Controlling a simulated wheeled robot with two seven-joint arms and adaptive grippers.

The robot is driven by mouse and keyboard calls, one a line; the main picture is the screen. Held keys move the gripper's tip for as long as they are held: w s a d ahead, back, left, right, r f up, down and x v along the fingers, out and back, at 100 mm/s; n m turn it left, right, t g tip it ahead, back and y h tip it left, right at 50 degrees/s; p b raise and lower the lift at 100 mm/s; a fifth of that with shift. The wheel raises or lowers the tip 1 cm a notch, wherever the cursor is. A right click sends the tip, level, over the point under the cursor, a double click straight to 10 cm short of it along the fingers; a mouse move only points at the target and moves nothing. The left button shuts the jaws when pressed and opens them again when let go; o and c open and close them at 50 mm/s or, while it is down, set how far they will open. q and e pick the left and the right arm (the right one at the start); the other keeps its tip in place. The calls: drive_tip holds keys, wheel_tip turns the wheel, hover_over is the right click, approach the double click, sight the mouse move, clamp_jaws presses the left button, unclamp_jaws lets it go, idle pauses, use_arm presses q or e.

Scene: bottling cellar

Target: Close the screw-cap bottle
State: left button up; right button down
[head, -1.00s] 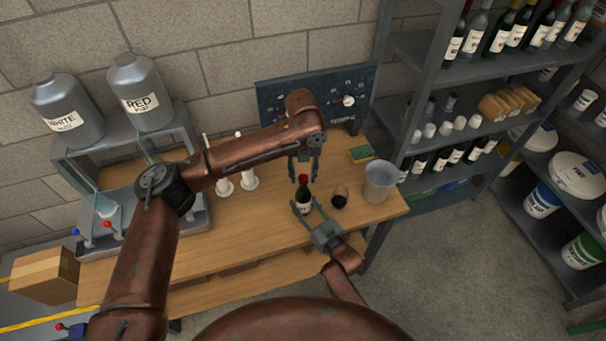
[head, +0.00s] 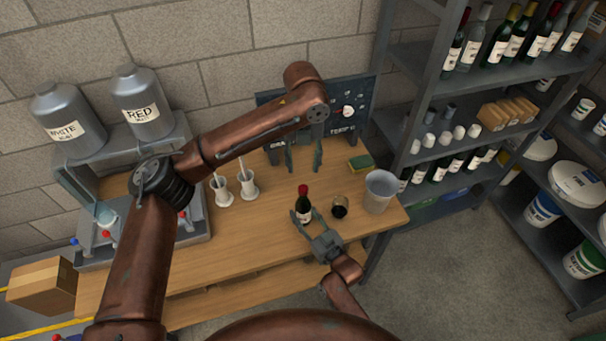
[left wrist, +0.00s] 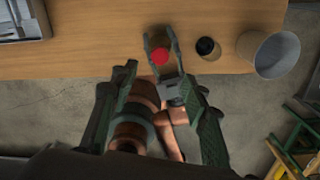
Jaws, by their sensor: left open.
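The dark bottle (head: 303,211) stands upright near the front edge of the wooden bench, with a pale label and a red cap (head: 303,189) on its top. In the left wrist view the red cap (left wrist: 160,57) shows from above. My right gripper (head: 304,215) has its fingers on both sides of the bottle's body, low down, and appears shut on it. My left gripper (head: 304,160) is open and empty, raised above and behind the bottle, apart from the cap. Its spread fingers also flank the lower part of the left wrist view.
A sponge (head: 361,162), two white holders (head: 248,186) and a gauge panel (head: 345,115) are farther back. Bench space left of the bottle is clear.

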use_arm(q)
drive_tip(key=shift+r, duration=0.95)
use_arm(e)
drive_tip(key=c, duration=1.2)
unclamp_jaws()
drive_tip(key=shift+o, duration=0.2)
drive_tip(key=v, duration=1.2)
drive_tip(key=shift+f, duration=0.1)
drive_tip(key=shift+a, duration=0.1)
